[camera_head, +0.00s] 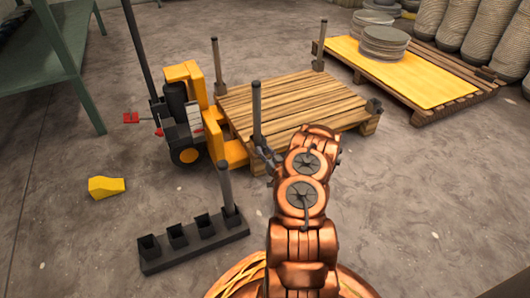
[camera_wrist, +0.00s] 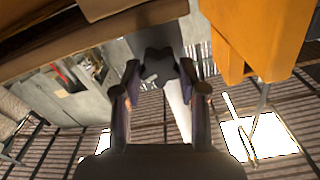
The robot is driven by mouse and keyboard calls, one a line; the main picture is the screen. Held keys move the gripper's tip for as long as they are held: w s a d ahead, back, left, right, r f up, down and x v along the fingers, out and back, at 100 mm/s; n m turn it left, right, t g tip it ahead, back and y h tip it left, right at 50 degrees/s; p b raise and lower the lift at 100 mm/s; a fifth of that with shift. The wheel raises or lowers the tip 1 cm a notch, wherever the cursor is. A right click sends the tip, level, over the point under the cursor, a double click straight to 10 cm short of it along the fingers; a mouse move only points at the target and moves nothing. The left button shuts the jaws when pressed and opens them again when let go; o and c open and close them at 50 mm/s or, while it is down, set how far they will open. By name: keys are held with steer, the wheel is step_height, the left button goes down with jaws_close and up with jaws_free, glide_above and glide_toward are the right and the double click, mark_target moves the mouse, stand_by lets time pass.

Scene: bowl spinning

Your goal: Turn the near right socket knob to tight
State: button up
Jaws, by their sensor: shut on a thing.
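The wooden pallet (camera_head: 290,100) rests at the yellow forklift-like truck in the head view. A grey post (camera_head: 257,112) stands upright at its near corner. My gripper (camera_head: 268,158) is low beside that corner, at the foot of the post. In the wrist view a dark, lobed knob (camera_wrist: 158,66) sits between the two fingers of my gripper (camera_wrist: 160,80). The fingers are shut on it. In the head view the knob and its socket are mostly hidden by my gripper. How far the knob is turned cannot be told.
The truck (camera_head: 186,120) stands left of the pallet. A dark rack (camera_head: 190,243) with one post (camera_head: 227,188) lies in front. A yellow block (camera_head: 106,187) is on the floor at left. Another pallet (camera_head: 440,85) is at back right. The right floor is clear.

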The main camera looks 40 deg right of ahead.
steer(key=shift+c, duration=0.8)
steer(key=shift+m+p, duration=0.3)
steer(key=shift+p, duration=0.1)
steer(key=m+p, duration=0.2)
steer(key=p, duration=0.1)
steer(key=shift+r+m, duration=0.1)
steer(key=shift+m, duration=0.2)
steer(key=m+p, duration=0.1)
steer(key=m, duration=0.2)
steer(key=shift+s+f+p, duration=0.1)
steer(key=shift+f+p, duration=0.1)
steer(key=shift+p, duration=0.1)
steer(key=shift+d+f+m+p, duration=0.15)
steer(key=shift+m+p, duration=0.2)
steer(key=shift+m, duration=1.65)
steer(key=o, duration=1.1)
